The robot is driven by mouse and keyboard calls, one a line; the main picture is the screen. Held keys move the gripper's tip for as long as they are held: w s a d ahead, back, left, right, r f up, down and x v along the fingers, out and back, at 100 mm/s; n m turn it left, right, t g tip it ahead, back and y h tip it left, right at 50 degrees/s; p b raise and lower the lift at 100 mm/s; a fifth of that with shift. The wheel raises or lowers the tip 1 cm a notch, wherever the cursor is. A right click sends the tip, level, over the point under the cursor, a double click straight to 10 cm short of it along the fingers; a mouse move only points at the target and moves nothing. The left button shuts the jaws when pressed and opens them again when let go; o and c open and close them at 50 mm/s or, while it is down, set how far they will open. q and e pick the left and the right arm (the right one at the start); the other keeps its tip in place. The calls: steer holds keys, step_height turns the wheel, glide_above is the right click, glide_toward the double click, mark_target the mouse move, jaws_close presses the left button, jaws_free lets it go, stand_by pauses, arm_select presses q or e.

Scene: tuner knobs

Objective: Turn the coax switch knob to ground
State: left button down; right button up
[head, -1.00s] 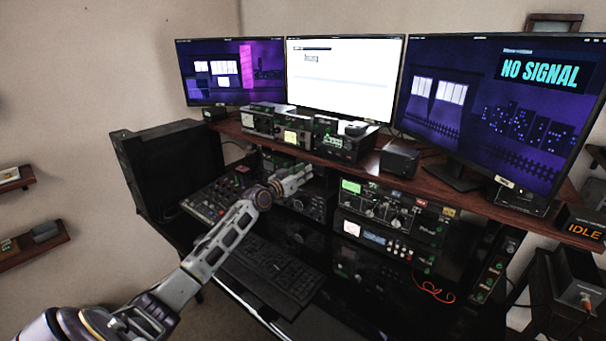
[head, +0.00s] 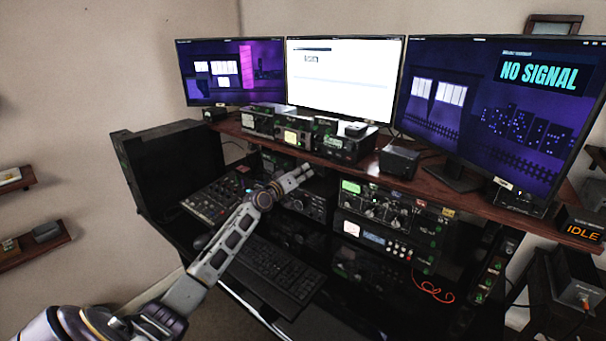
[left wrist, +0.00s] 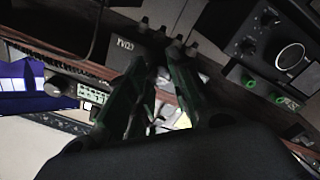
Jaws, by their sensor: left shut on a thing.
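My left gripper (head: 304,170) reaches in from the left in the head view, its tips just below the front edge of the desk shelf. In the left wrist view its two dark fingers (left wrist: 158,78) close in against a dark box (left wrist: 130,48) with pale lettering and several small round fittings along one edge. I take this box to be the coax switch. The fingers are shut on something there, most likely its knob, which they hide. The pointer direction and the ground mark cannot be read. My right gripper is not in view.
The wooden shelf (head: 480,200) carries three monitors and small radio units. Racked radios (head: 385,215) stand right of the gripper, a mixer panel (head: 215,200) to the left, and a keyboard (head: 270,268) below. A radio with a large dial (left wrist: 290,56) is close by in the wrist view.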

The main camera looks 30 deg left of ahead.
arm_select(q)
steer(key=shift+r, duration=0.1)
stand_by(0.3)
steer(key=c, duration=1.3)
jaws_free()
steer(key=shift+o, duration=0.2)
steer(key=s+a, duration=0.1)
steer(key=s, duration=1.1)
steer(key=shift+a+f, duration=0.2)
